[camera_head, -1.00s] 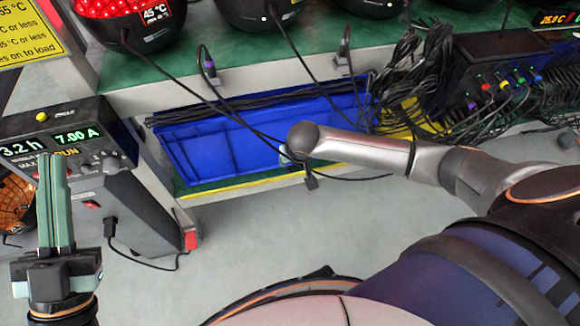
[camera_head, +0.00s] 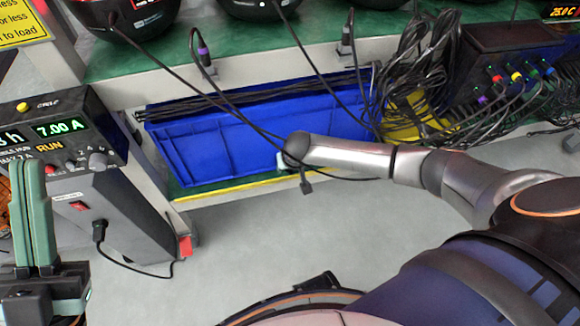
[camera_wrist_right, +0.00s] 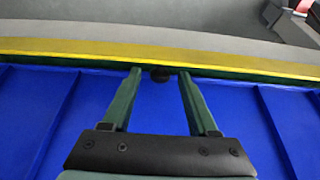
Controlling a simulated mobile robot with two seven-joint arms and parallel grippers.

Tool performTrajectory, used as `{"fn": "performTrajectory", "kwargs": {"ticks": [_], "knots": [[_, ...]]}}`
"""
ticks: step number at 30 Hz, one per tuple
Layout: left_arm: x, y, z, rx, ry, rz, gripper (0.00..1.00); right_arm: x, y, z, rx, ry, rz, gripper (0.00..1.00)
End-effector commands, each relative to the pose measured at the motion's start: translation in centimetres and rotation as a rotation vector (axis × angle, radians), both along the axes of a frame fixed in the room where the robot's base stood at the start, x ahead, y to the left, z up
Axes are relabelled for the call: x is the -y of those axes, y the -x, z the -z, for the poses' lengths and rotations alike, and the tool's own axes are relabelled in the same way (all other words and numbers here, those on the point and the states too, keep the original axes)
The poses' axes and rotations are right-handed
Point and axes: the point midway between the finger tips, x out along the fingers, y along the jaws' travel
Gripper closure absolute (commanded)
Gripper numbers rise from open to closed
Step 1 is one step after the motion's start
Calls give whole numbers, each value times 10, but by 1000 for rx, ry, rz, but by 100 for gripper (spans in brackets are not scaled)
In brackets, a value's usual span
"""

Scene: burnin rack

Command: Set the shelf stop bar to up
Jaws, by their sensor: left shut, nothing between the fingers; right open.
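I cannot clearly identify the shelf stop bar. A thin yellow strip (camera_head: 225,187) runs along the front edge of the lower shelf, below a blue bin (camera_head: 215,150). In the right wrist view the yellow strip (camera_wrist_right: 90,48) crosses the top, with blue bin surface (camera_wrist_right: 240,105) below it. My right gripper (camera_wrist_right: 158,75) is open there, its two green fingers reaching towards the strip. A small dark knob (camera_wrist_right: 160,74) shows between the fingertips. In the head view my right arm hides its gripper at the bin. My left gripper (camera_head: 33,170) is shut and empty at the lower left.
A power supply (camera_head: 95,130) with a lit display stands behind my left gripper. Black cables (camera_head: 410,75) hang at the right, by a dark box (camera_head: 508,48) with coloured plugs. A cable crosses in front of the bin.

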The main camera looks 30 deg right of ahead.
Motion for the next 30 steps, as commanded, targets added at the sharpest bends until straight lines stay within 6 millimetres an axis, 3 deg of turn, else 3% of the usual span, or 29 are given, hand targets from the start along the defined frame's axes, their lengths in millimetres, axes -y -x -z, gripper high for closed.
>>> {"fn": "performTrajectory", "kwargs": {"ticks": [2, 16, 25, 30], "knots": [[0, 0, 0, 0, 0, 0, 100, 0, 0, 0, 0, 0, 0, 46], [0, 0, 0, -1, -2, 0, 100, 0, 0, 0, 0, 0, 0, 99], [0, 0, -1, 0, -2, -1, 100, 0, 0, -1, -1, -1, 1, 100], [0, -4, -12, -19, -11, -9, 100, 1, -6, -7, -20, -3, 5, 100]]}}
